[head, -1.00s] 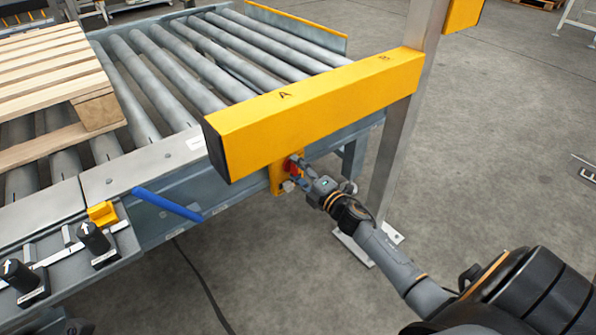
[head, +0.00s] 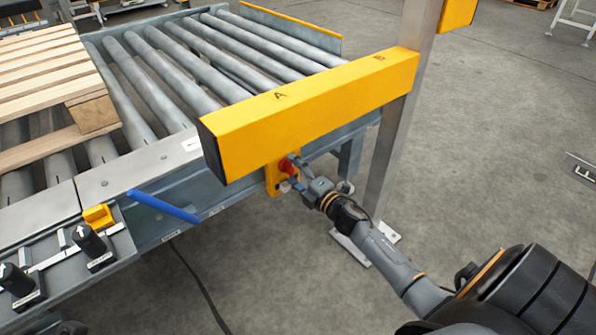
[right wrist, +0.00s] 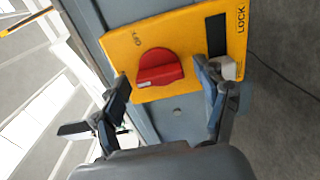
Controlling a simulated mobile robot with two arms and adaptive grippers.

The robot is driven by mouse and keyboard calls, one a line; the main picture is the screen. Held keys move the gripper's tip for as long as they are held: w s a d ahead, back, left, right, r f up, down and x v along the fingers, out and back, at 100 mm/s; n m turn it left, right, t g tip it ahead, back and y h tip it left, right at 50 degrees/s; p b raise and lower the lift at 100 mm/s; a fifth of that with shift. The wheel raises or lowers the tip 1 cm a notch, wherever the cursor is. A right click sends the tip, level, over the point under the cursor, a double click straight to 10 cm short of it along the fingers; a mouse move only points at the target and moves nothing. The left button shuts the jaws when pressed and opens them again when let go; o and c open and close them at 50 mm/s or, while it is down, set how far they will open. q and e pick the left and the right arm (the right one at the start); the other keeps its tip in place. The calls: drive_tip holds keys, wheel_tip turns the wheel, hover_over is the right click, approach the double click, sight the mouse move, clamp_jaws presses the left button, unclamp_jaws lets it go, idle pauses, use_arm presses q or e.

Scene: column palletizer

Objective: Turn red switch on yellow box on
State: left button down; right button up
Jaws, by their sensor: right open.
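The yellow box (right wrist: 188,40) is fixed to the side of the conveyor frame; in the head view (head: 272,180) it shows below the long yellow beam, partly hidden by my right gripper. The red switch (right wrist: 160,68) sits on its face and also shows in the head view (head: 285,165). My right gripper (right wrist: 165,92) is open, with one finger on either side of the red switch in the right wrist view. I cannot tell whether a finger touches it. In the head view my right gripper (head: 294,176) is at the box. My left gripper is not in view.
A yellow beam (head: 320,105) lettered A and B hangs just above the box, joined to a metal post (head: 392,150). The roller conveyor (head: 185,65) carries a wooden pallet (head: 50,75). A blue bar (head: 163,206) juts from the frame.

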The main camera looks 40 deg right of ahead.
drive_tip(key=s, duration=1.2)
drive_tip(key=shift+d, duration=0.45)
drive_tip(key=shift+f, duration=0.1)
